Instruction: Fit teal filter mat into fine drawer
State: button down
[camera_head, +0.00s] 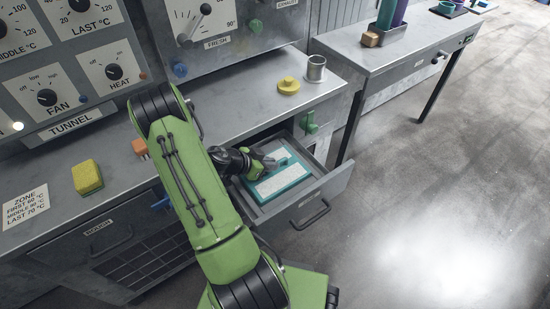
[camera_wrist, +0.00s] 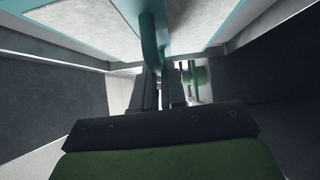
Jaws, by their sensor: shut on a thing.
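The teal filter mat (camera_head: 282,182) has a teal rim and handle bar around pale panels. In the head view it lies within the open fine drawer (camera_head: 318,190); whether it rests flat on the drawer floor I cannot tell. My gripper (camera_head: 268,163) is over the mat's far left part and is shut on its teal handle. In the wrist view the teal handle (camera_wrist: 152,45) runs down between the fingers (camera_wrist: 161,88), with the pale panels (camera_wrist: 90,22) on both sides. My gripper hides part of the mat and the drawer's left side.
A yellow sponge (camera_head: 87,177), an orange block (camera_head: 139,147), a yellow knob-like piece (camera_head: 288,86) and a metal cup (camera_head: 316,68) stand on the counter. A drawer labelled rough (camera_head: 98,228) is at left. The floor at right is clear.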

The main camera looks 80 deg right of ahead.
jog(key=shift+w+a, duration=0.15)
jog(key=c, duration=1.6)
grip_release()
jog(key=shift+a+r, duration=0.25)
jog(key=shift+a, duration=0.05)
jog(key=o, duration=0.4)
jog(key=shift+d+f, duration=0.1)
jog(key=shift+d, duration=0.05)
